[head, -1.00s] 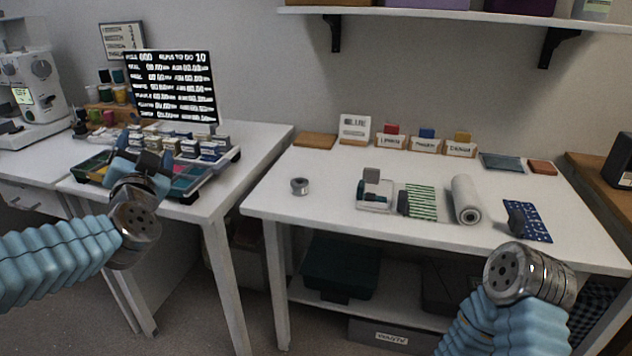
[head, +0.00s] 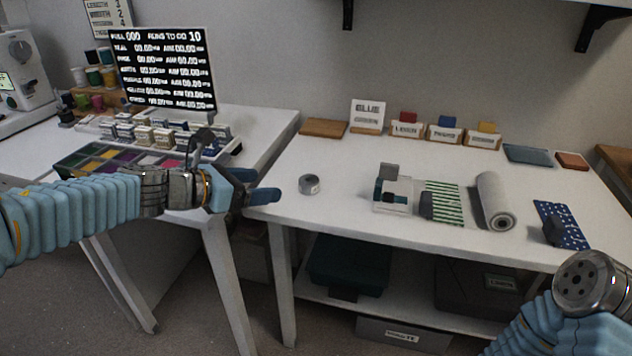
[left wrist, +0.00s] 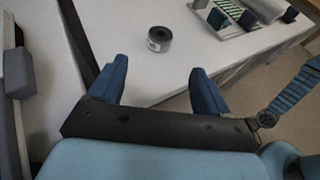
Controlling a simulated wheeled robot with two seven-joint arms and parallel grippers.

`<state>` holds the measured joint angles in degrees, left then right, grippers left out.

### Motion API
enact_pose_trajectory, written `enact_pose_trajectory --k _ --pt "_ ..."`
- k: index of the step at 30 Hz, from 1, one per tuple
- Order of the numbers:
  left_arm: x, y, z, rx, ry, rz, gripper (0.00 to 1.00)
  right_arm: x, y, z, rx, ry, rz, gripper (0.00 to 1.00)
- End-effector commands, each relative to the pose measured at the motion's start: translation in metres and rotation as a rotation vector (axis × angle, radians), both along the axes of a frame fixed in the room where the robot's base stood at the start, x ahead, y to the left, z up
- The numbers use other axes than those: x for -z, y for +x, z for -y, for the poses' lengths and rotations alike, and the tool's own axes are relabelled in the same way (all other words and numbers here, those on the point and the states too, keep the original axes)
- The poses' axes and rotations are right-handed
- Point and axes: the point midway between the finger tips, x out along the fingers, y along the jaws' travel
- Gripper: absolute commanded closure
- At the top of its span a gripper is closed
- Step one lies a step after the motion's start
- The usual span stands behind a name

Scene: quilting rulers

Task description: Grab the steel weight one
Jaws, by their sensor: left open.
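The steel weight (head: 309,184) is a short round grey cylinder standing on the left part of the white table, near its front-left corner. It also shows in the left wrist view (left wrist: 159,39), ahead of and between the fingers, apart from them. My left gripper (head: 258,187) is open and empty, just left of the weight at the table's left edge. Its two blue fingers show in the left wrist view (left wrist: 157,85) with nothing between them. My right arm's metal wrist is at the lower right of the head view; its fingers are not visible.
Right of the weight stand a clear block with a grey piece (head: 392,195), green striped cloth (head: 446,203), a white roll (head: 494,202) and blue dotted cloth (head: 563,224). Labelled holders line the back. A gap separates this table from the left one with its sorting tray (head: 72,166).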

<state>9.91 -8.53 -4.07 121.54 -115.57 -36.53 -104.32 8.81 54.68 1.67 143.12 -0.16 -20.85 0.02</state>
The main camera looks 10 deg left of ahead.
Motion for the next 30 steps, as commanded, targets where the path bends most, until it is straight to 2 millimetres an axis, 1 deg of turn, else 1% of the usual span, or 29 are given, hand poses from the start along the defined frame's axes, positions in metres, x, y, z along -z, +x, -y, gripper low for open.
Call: enact_pose_trajectory --k 3,9,16,21,24,30 --pt "0.012 0.018 0.015 0.006 -0.002 -0.004 0.22 0.004 0.000 0.000 0.000 0.000 0.000 0.15" --pt "0.026 0.047 0.035 0.003 -0.004 -0.003 0.22 0.008 0.000 0.000 0.001 -0.001 0.000 0.15" --pt "0.032 0.063 0.047 0.003 -0.004 -0.003 0.22 0.008 0.000 0.000 0.001 -0.001 0.000 0.15" --pt "0.042 0.085 0.062 0.003 -0.003 -0.003 0.22 0.009 0.000 0.000 0.001 -0.001 0.000 0.15" --pt "0.046 0.093 0.068 0.003 -0.005 -0.001 0.22 0.010 0.000 0.000 0.002 -0.001 0.000 0.15" --pt "0.047 0.096 0.069 0.002 -0.004 -0.001 0.22 0.010 0.000 0.000 0.002 -0.001 0.000 0.15"
